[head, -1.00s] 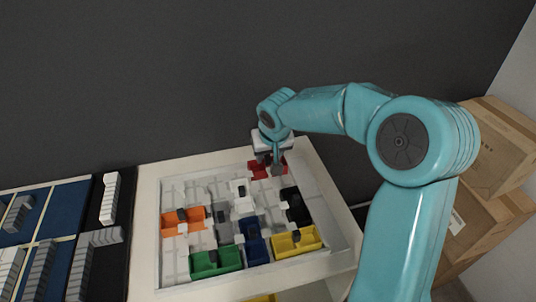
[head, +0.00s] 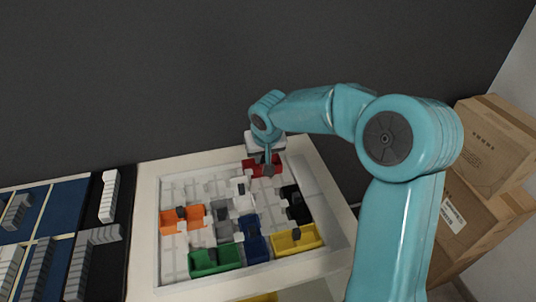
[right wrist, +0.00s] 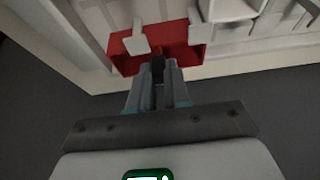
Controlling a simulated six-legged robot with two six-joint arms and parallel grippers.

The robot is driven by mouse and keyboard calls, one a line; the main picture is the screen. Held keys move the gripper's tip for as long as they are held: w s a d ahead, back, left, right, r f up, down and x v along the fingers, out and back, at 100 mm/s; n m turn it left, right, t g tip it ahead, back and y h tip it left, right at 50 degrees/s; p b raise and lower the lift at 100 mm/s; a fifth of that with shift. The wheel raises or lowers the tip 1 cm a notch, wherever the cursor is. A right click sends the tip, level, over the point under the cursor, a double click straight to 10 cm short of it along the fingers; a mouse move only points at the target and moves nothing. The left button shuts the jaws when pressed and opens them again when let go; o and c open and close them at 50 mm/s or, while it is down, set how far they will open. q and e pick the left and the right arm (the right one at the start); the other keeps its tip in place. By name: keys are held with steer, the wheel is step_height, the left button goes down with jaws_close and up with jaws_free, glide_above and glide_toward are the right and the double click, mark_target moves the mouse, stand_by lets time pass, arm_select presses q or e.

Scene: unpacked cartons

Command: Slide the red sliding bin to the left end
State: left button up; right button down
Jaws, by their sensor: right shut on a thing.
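The red sliding bin (head: 250,168) sits at the far edge of the white tray (head: 148,225), right of the middle in the head view. It also shows in the right wrist view (right wrist: 189,52), just beyond my fingertips. My right gripper (head: 268,168) reaches down over the bin and is shut on its small dark handle (right wrist: 157,66). In the right wrist view, the fingers (right wrist: 158,80) close around that handle. My left gripper is not in view.
Other bins share the tray: orange (head: 196,217), green (head: 203,266), blue (head: 256,250), yellow (head: 307,238) and black (head: 300,208), with white and grey ones between. The far row left of the red bin looks clear. Cardboard boxes (head: 490,145) stand at the right.

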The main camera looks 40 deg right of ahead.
steer(key=w+a, duration=0.1)
steer(key=a, duration=0.2)
steer(key=w+a+b, duration=0.1)
steer(key=w+a, duration=0.1)
steer(key=w+a+b, duration=0.1)
steer(key=a, duration=0.2)
steer(key=shift+w+a+f, duration=0.15)
steer(key=shift+w+a, duration=0.15)
steer(key=shift+w, duration=0.1)
steer(key=w+a, duration=0.2)
steer(key=a, duration=0.1)
steer(key=w+a, duration=0.2)
steer(key=a, duration=0.2)
steer(key=w+a, duration=0.2)
steer(key=a, duration=0.2)
steer(key=shift+w+a+r, duration=0.1)
steer(key=shift+a+r, duration=0.05)
steer(key=shift+r, duration=0.1)
steer(key=c, duration=1.1)
jaws_free()
steer(key=shift+a, duration=0.1)
steer(key=shift+w+a, duration=0.1)
steer(key=v, duration=1.6)
steer(key=shift+a+p, duration=0.1)
steer(key=shift+p, duration=0.3)
